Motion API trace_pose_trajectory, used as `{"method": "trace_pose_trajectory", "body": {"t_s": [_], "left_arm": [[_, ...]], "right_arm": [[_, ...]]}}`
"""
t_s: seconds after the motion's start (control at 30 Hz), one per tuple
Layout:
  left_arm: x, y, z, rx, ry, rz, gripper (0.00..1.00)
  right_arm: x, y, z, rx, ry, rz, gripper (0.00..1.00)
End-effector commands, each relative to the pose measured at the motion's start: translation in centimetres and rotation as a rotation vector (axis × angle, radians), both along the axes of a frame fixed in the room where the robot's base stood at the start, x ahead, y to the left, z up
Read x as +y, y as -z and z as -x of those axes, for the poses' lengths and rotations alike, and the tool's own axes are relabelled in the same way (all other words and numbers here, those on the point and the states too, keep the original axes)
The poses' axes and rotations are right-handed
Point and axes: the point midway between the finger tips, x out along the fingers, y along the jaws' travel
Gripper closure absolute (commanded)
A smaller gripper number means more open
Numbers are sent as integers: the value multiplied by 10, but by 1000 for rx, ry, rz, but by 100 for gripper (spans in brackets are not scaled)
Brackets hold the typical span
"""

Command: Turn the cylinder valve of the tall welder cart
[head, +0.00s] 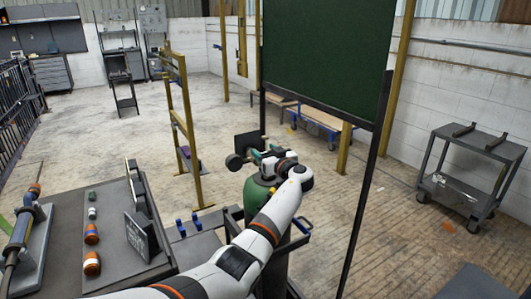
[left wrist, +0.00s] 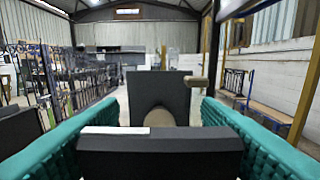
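The tall welder cart carries a green gas cylinder (head: 256,196) in the middle of the head view. My left arm reaches over it, and my left gripper (head: 262,155) is at the cylinder's top, where it hides most of the valve. In the left wrist view, the teal fingers of my left gripper (left wrist: 160,125) are spread wide apart. A rounded tan part (left wrist: 160,117) shows between them, in front of a dark square plate (left wrist: 175,90); I cannot tell if it is the valve. No contact with either finger shows. My right gripper is not in view.
A dark table (head: 112,222) with several small cylinders stands at left. A green panel (head: 325,50) on a dark frame stands behind and right of the cylinder. A yellow post frame (head: 187,130) is beyond it. A grey trolley (head: 470,145) stands at right, with open floor between.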

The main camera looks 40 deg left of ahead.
Motion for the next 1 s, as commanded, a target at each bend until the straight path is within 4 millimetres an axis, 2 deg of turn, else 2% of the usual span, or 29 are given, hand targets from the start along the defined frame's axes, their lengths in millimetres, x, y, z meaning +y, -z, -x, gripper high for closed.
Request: {"method": "trace_pose_trajectory", "body": {"t_s": [0.37,0.67,1.0], "left_arm": [[0,2,0,-2,79,-2,65],[-2,1,-3,-1,292,-2,65],[-5,-2,-7,2,517,-1,65]], "right_arm": [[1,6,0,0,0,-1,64],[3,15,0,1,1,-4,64],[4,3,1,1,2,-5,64]]}}
